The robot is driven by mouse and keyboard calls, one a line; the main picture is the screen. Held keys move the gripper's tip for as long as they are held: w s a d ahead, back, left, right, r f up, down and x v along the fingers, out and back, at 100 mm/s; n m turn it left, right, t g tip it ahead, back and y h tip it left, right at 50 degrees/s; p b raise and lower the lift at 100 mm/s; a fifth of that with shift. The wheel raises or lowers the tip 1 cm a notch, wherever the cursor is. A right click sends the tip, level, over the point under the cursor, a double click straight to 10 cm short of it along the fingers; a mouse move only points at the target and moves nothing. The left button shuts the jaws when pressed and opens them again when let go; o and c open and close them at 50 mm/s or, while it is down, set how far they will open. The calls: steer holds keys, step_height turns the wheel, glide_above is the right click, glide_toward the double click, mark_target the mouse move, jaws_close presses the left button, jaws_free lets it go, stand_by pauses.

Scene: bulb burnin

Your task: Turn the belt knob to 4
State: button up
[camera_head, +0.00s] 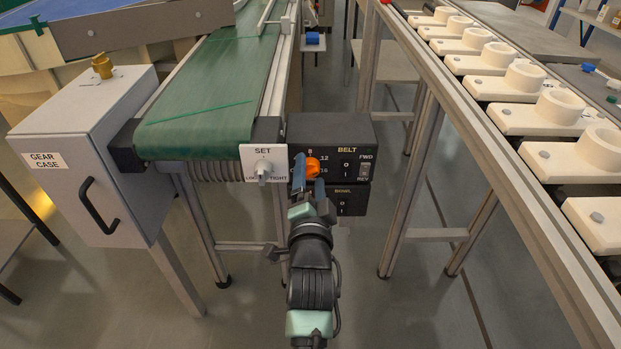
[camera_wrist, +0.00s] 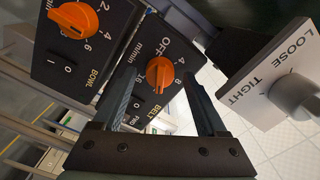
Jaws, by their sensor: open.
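The belt knob (camera_head: 312,166) is a round orange knob on the dark BELT panel (camera_head: 349,147). In the wrist view the belt knob (camera_wrist: 160,74) shows between my fingers, with OFF, 4 and 8 printed around it. I cannot tell for sure which mark its pointer is at. My gripper (camera_head: 309,176) is open and faces the panel. In the wrist view my gripper (camera_wrist: 163,66) has one finger on each side of the knob, with gaps visible. In the head view my fingers hide part of the dial's lettering.
The similar orange BOWL knob (camera_wrist: 73,20) sits on the neighbouring panel. A white SET plate with a grey LOOSE/TIGHT knob (camera_head: 264,169) is just left of the BELT panel. The green conveyor (camera_head: 213,90) lies behind it. A metal frame with white holders (camera_head: 537,110) stands right.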

jaws_close()
steer(key=shift+n, duration=0.3)
steer(key=n+p, duration=0.2)
steer(key=n, duration=0.3)
steer(key=shift+n, duration=0.3)
steer(key=n+p, duration=0.2)
steer(key=n, duration=0.4)
steer(key=n+p, duration=0.2)
steer(key=n, duration=0.3)
steer(key=shift+n, duration=0.4)
steer(key=n, duration=0.5)
steer(key=shift+a+f+n+p, duration=0.1)
steer(key=shift+n+p, duration=0.25)
steer(key=shift+n, duration=0.05)
